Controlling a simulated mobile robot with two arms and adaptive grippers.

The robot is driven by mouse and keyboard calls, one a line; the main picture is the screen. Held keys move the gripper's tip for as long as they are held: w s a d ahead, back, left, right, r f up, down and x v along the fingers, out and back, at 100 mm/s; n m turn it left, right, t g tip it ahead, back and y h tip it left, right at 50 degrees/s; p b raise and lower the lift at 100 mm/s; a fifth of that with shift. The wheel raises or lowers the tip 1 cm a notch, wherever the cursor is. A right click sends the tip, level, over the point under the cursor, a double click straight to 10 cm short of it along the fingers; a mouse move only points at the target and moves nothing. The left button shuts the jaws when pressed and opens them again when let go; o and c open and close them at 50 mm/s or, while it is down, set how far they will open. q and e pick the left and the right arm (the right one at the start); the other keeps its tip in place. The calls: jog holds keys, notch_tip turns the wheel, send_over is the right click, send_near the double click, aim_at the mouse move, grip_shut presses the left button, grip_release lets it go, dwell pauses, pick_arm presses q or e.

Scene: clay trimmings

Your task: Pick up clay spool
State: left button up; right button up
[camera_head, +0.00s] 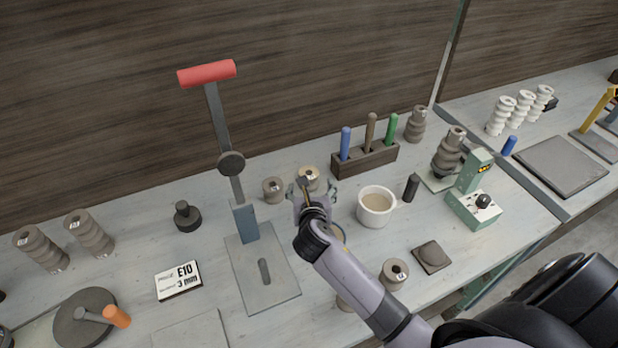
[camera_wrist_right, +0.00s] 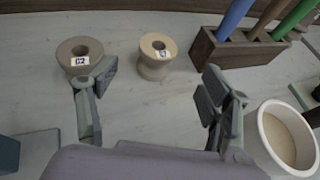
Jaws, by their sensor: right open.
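A small grey-brown spool (camera_head: 273,190) stands on the worktable left of my right gripper. It also shows in the right wrist view (camera_wrist_right: 80,55), with a white label that seems to read C2. A cream spool (camera_head: 309,175) stands just beyond the gripper; in the right wrist view the cream spool (camera_wrist_right: 156,56) is ahead of the gap between the fingers, apart from them. My right gripper (camera_head: 311,189) is open and empty, its fingers spread wide in the wrist view (camera_wrist_right: 158,85). Another grey spool (camera_head: 394,273) stands nearer the front. My left gripper is not in view.
A mug of beige liquid (camera_head: 374,207) stands close right of the right gripper. A dark block with several coloured handles (camera_head: 365,162) is behind it. A lever press with a red handle (camera_head: 248,222) stands to the left. My right arm partly hides items near the front.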

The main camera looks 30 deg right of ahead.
aim_at(309, 176)
jog(key=x, duration=0.9)
jog(key=shift+w+f, duration=0.2)
jog(key=shift+f, duration=0.05)
jog(key=c, duration=1.3)
jog(key=shift+r, duration=0.1)
jog(key=shift+c, duration=0.9)
jog(key=shift+r, duration=0.1)
